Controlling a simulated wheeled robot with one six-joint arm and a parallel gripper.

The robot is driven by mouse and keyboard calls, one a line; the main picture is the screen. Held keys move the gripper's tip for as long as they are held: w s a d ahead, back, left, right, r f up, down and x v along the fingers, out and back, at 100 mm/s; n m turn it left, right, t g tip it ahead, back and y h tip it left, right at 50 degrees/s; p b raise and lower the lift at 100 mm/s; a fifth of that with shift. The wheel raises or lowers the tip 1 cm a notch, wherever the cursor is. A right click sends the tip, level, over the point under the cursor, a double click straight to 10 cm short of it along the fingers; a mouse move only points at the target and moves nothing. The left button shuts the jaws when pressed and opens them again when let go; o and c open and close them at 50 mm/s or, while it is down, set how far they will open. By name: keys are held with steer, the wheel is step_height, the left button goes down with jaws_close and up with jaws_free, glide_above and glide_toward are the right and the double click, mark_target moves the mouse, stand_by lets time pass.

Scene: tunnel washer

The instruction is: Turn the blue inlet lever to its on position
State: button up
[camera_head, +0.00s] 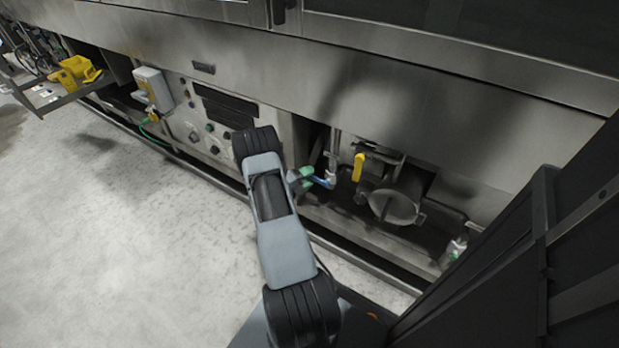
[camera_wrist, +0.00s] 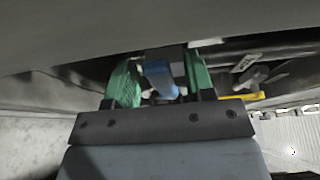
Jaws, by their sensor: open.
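The blue inlet lever (camera_head: 321,182) is in the recess under the steel machine, right of my arm in the head view. In the wrist view the blue lever (camera_wrist: 160,78) shows between the two green fingers of my gripper (camera_wrist: 162,84). My gripper (camera_head: 303,177) is open around the lever, with a finger on each side. I cannot tell whether either finger touches it. The far end of the lever and its pivot are partly hidden by the fingers and shadow.
A yellow lever (camera_head: 358,167) stands upright just right of the blue one; it also shows in the wrist view (camera_wrist: 243,96). A round metal cap (camera_head: 394,206) is further right. A control panel (camera_head: 222,115) is at left. A rail runs along the base; the floor at left is clear.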

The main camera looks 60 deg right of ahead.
steer(key=shift+s+d, duration=0.15)
steer(key=shift+d, duration=0.15)
jaws_close()
stand_by(0.4)
steer(key=shift+d, duration=0.15)
